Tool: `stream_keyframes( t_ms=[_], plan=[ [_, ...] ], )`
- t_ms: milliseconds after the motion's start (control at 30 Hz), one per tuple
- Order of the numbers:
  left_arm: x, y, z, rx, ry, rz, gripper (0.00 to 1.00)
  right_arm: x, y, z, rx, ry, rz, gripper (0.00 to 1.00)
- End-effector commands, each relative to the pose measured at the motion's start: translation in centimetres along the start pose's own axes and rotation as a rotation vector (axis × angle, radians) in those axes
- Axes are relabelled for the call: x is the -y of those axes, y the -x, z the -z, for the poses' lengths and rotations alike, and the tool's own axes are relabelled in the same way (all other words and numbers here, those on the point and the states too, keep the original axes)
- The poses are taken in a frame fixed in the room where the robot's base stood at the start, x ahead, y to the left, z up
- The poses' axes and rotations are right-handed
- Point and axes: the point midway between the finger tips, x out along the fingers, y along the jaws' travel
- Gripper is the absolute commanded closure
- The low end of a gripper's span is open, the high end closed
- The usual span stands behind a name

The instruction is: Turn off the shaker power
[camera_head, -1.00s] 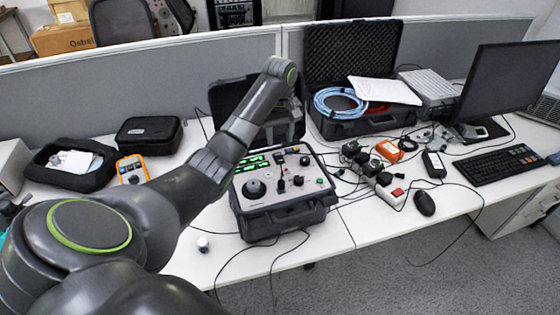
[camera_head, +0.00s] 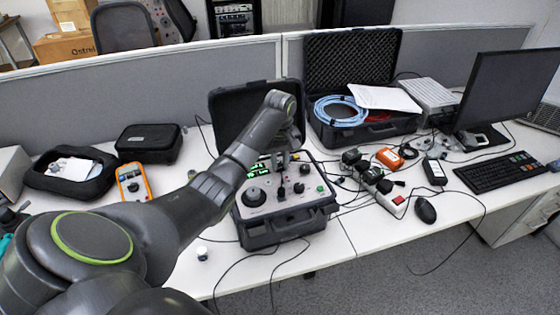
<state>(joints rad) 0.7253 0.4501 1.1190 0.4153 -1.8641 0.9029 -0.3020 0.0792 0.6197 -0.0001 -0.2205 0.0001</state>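The shaker is an open black case (camera_head: 262,230) with a light control panel (camera_head: 302,204) in the middle of the desk. The panel has lit green displays (camera_head: 258,168), a large dark knob (camera_head: 254,196) at its left, and small switches and sockets. A dark plug or connector (camera_head: 281,192) stands near the panel's middle. My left gripper (camera_head: 284,165) points down at the back part of the panel, close above it. My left arm hides part of the displays and the lid. The fingers are too small and dark to tell open from shut. My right gripper is out of view.
A power strip (camera_head: 384,187) with plugs, a mouse (camera_head: 425,210) and cables lie right of the shaker. Another open case (camera_head: 377,131) with a blue cable stands behind. An orange meter (camera_head: 133,183) and a small cylinder (camera_head: 202,254) are at left.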

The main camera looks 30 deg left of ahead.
Motion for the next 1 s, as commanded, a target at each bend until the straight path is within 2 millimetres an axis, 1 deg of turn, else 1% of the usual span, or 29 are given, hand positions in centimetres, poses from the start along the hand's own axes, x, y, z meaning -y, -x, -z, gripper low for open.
stream_keyframes(
  t_ms=[33,133,267,367,500,600,800,1000],
  plan=[
    [0.0,0.0,0.0,0.000,0.000,0.001,0.87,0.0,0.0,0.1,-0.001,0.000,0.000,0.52],
    [0.0,0.0,0.0,0.000,0.000,0.001,1.00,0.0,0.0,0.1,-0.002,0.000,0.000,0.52],
    [0.0,0.1,0.0,0.004,0.000,0.001,1.00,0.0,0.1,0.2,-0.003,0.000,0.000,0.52],
    [0.0,0.2,0.1,0.026,0.000,0.002,1.00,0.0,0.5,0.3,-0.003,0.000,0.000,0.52],
    [0.0,0.4,0.3,0.085,0.000,0.004,1.00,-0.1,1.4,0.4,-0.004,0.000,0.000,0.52],
    [0.0,0.3,0.5,0.130,0.001,0.004,1.00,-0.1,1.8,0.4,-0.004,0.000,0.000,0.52],
    [0.0,0.2,0.8,0.211,0.000,0.003,1.00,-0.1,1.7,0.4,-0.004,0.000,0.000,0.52],
    [0.0,0.2,0.8,0.255,0.000,0.001,1.00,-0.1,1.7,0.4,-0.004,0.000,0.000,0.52]
  ],
)
